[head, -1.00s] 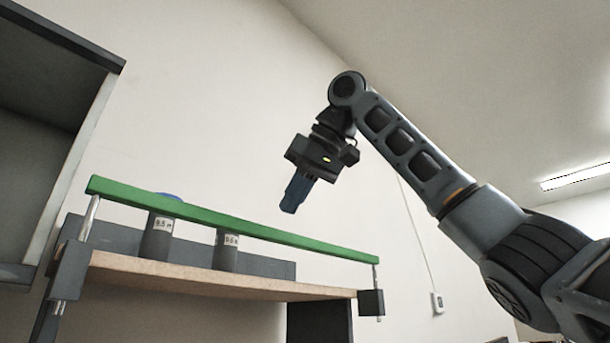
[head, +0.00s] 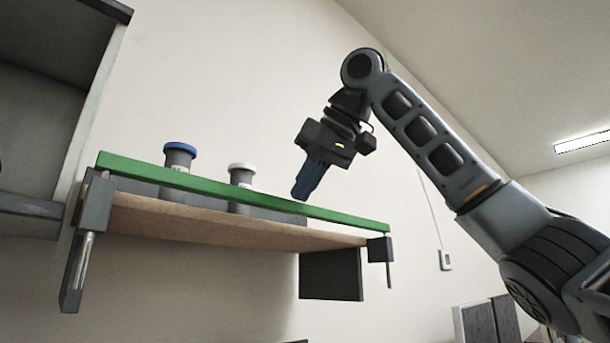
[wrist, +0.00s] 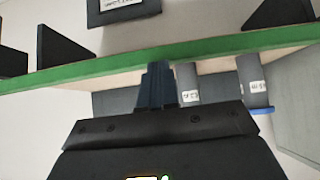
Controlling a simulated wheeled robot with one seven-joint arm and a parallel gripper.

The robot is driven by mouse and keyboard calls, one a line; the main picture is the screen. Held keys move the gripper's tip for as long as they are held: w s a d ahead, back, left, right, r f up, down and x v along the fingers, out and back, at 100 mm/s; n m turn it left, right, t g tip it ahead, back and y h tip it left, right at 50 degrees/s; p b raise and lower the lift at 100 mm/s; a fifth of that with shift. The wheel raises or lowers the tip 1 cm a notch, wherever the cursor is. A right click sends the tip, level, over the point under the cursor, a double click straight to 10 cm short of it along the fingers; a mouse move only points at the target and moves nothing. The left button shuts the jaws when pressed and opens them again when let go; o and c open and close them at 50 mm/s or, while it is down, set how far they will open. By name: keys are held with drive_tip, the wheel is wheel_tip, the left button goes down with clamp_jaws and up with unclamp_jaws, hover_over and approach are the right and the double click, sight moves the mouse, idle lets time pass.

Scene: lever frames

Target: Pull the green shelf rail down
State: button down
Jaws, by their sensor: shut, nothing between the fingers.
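The green shelf rail (head: 230,192) runs along the front of a wooden shelf (head: 200,221). It sits low, near the shelf's edge, with its end posts reaching down below the grey end blocks. In the wrist view the green rail (wrist: 220,47) crosses the picture just beyond the fingers. My gripper (head: 302,192) has blue fingers, pressed together and empty, pointing down with their tips at the rail near its middle right. The fingers also show in the wrist view (wrist: 158,82). Whether the tips touch the rail I cannot tell.
Two grey canisters, one with a blue lid (head: 180,155) and one with a white lid (head: 241,175), stand on the shelf behind the rail. A grey open cabinet (head: 50,120) is at the left.

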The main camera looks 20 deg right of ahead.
sight(305, 205)
drive_tip(key=shift+f+b, duration=0.55)
drive_tip(key=shift+f, duration=1.2)
